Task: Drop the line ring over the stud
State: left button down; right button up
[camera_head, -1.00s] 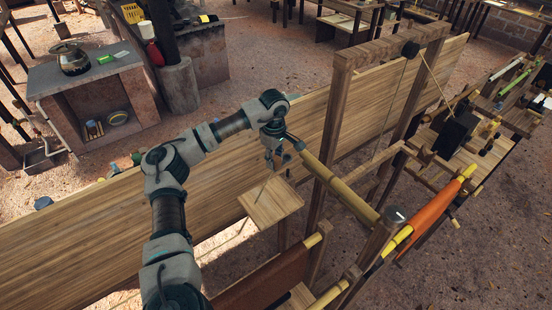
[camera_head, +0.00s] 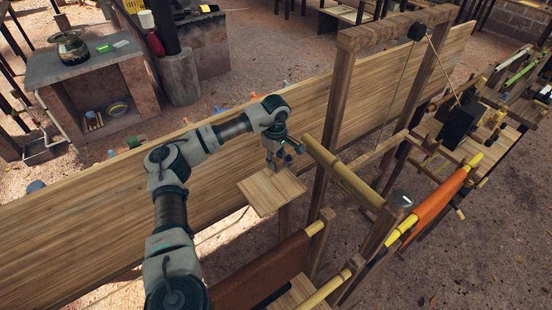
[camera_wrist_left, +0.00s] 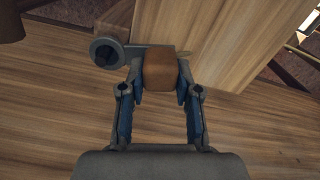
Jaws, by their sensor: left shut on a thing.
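My left gripper (camera_head: 277,158) is over the far edge of a small square wooden shelf (camera_head: 268,193), in front of the long plank wall. In the left wrist view its two fingers (camera_wrist_left: 163,88) are shut on a brown block (camera_wrist_left: 159,71). A grey bar runs out from this block to a round grey ring (camera_wrist_left: 105,53) on the left, which I take for the line ring. The ring's middle is dark; I cannot tell whether that is a hole or a stud in it. I cannot make out the stud elsewhere. My right gripper is not in view.
A wooden frame (camera_head: 331,120) with a dark pulley (camera_head: 418,32) and cord stands right of the gripper. A yellow roller (camera_head: 343,172) reaches close to the gripper. A long plank wall (camera_head: 110,215) runs behind. An orange sheet (camera_head: 433,207) hangs at right.

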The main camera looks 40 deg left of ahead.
pick_arm(q)
jog(key=shift+d+f, duration=0.15)
jog(key=shift+d, duration=0.15)
jog(key=c, duration=0.7)
grip_release()
jog(key=shift+a, duration=0.1)
jog(key=shift+a, duration=0.1)
notch_tip(320, 180, up, 12)
jog(key=shift+w+f, duration=0.1)
